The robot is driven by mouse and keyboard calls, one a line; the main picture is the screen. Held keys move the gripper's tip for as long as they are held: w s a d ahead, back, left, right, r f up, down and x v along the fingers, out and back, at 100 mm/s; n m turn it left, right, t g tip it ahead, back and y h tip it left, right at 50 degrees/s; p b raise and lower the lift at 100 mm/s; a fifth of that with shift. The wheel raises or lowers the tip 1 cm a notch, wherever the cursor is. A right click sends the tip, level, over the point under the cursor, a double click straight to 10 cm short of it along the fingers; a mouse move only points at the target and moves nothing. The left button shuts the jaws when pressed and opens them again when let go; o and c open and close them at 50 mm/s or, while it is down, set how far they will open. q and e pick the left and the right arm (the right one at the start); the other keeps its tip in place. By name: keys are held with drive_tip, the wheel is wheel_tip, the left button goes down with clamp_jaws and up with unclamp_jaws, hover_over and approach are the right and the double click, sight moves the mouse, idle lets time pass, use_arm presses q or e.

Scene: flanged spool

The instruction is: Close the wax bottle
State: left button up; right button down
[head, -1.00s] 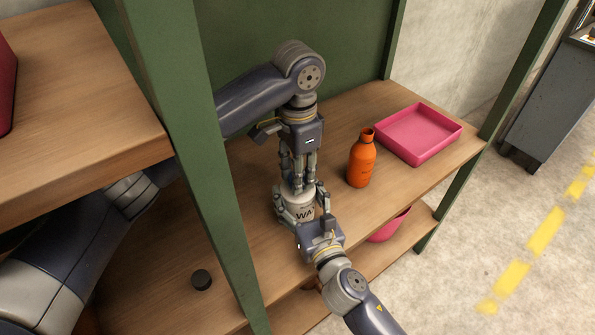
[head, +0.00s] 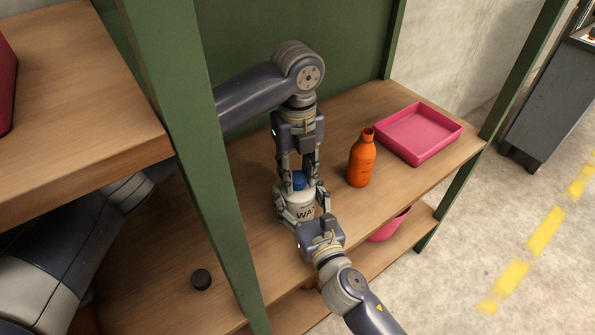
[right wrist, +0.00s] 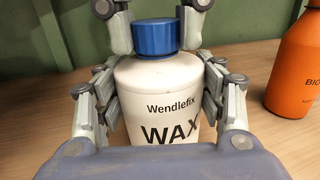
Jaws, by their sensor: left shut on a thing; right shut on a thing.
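The white wax bottle (head: 304,206) stands upright on the wooden shelf; its label reads "WAX" in the right wrist view (right wrist: 160,112). A blue cap (head: 299,181) sits on its neck, also clear in the right wrist view (right wrist: 153,38). My left gripper (head: 299,178) comes from above and is shut on the blue cap, one finger on each side. My right gripper (head: 307,209) is shut around the bottle's body from the front. Whether the cap is fully tightened cannot be told.
An orange bottle (head: 361,160) without a cap stands to the right. A pink tray (head: 424,150) lies behind it. A dark round cap (head: 201,279) lies at the front left. A pink bin (head: 389,227) is below.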

use_arm(q)
drive_tip(key=m, duration=1.1)
drive_tip(key=o, duration=0.7)
wheel_tip(320, 180, up, 8)
drive_tip(key=shift+f, duration=0.25)
use_arm(e)
drive_tip(key=shift+c, duration=1.6)
unclamp_jaws()
